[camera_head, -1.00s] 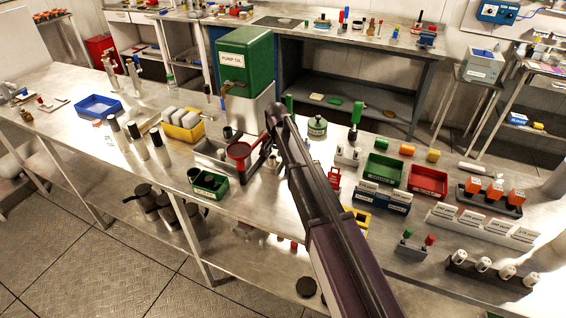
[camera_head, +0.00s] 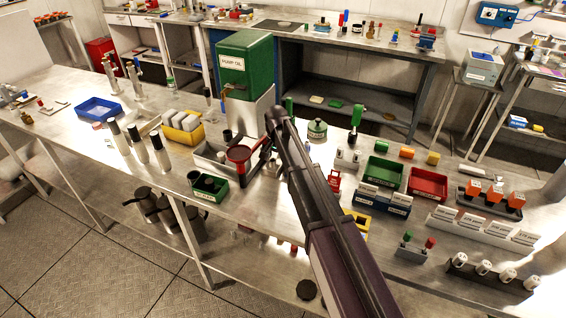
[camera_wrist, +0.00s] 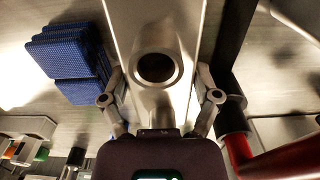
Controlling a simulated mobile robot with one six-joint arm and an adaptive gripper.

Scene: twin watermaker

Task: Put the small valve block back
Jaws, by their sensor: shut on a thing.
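My gripper (camera_wrist: 160,105) has its two fingers on either side of a grey metal piece with a round dark hole (camera_wrist: 155,68). It is shut on this piece, which looks like the small valve block. The held piece is hidden or too small to make out there. A long pale flat surface (camera_wrist: 120,15) lies behind the piece in the wrist view.
The green pump oil box (camera_head: 245,75) stands behind my gripper. A green bin (camera_head: 210,186) is at front left. Green (camera_head: 383,170) and red (camera_head: 428,183) trays stand to the right. Blue textured pads (camera_wrist: 70,55) and a red bar (camera_wrist: 270,157) flank the held piece.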

